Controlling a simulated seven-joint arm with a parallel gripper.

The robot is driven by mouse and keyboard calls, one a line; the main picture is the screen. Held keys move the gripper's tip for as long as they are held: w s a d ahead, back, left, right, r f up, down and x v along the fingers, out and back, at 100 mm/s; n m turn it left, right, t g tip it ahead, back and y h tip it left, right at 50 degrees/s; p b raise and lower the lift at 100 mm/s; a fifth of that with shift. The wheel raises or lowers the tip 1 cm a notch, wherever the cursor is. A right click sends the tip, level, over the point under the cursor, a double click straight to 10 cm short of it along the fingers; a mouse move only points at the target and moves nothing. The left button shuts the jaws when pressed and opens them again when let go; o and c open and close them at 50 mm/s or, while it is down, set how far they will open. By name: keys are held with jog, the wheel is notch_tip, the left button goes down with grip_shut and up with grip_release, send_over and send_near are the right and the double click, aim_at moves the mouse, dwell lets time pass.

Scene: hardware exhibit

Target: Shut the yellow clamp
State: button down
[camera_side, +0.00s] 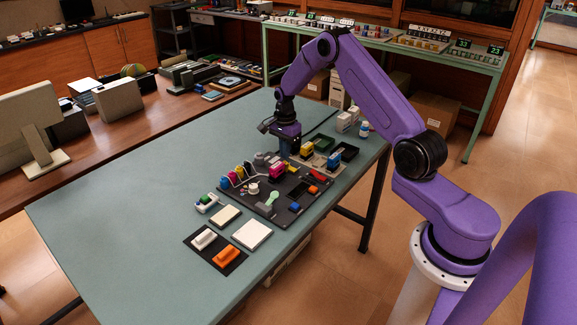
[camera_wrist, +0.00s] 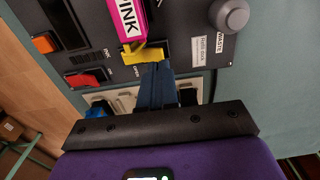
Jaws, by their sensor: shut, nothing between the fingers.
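My gripper (camera_wrist: 157,70) is shut and empty. Its dark blue fingertips are right at the clamp's near edge; I cannot tell whether they touch it. In the side view my gripper (camera_side: 289,152) points down at the back of the dark panel (camera_side: 258,206), just behind the pink block (camera_side: 277,171). I cannot make out the clamp there.
A grey knob (camera_wrist: 229,15) and a Refill dock label are right of the clamp in the wrist view. A red switch (camera_wrist: 83,79) and an orange button (camera_wrist: 45,43) are left. The table's left side is clear.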

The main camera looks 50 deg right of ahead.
jog(key=shift+f, duration=1.1)
dwell(0.3)
jog(key=shift+r, duration=3.55)
jog(key=shift+a, duration=0.15)
